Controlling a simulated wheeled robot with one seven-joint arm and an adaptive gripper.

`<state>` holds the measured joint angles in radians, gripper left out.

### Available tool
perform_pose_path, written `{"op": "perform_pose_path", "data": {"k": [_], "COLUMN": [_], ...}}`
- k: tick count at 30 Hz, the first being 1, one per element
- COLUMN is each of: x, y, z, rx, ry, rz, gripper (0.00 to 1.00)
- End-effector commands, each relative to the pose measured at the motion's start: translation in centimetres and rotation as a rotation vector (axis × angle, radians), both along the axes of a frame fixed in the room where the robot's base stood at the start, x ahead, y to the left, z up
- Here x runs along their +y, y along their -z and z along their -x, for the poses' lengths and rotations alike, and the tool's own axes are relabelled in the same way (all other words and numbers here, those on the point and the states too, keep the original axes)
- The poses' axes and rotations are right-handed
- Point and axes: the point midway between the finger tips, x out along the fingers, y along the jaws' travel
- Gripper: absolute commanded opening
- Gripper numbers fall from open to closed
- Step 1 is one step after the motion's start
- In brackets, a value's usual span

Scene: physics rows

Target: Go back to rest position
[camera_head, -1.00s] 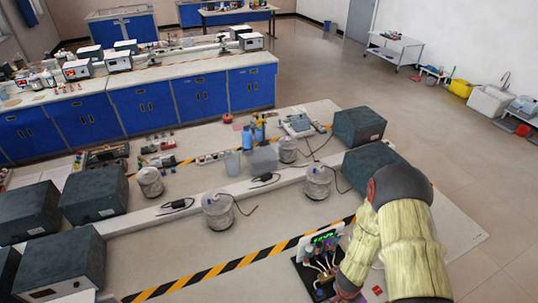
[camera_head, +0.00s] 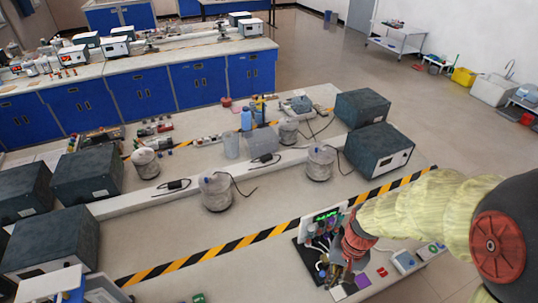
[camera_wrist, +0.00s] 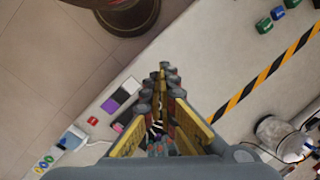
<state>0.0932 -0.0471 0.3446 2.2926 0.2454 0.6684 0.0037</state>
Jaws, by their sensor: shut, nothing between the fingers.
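The device is partly hidden behind my wrist in the head view. In the wrist view, wires and small parts show between the finger bases.
A purple pad (camera_head: 357,284), a red piece (camera_head: 382,271) and a white box (camera_head: 404,261) lie right of my gripper. Dark boxes (camera_head: 379,148) and grey round pots (camera_head: 216,192) stand on the bench. A black-and-yellow stripe (camera_head: 240,245) crosses it.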

Motion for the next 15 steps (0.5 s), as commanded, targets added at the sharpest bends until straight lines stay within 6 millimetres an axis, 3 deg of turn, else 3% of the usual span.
{"op": "perform_pose_path", "data": {"k": [6,15], "x": [-0.8,-1.8], "y": [-2.8,-5.3], "z": [2.4,4.9], "rx": [-0.113,-0.374], "ry": [-0.144,-0.245], "rz": [0.069,0.189], "gripper": [0.00,0.00]}}
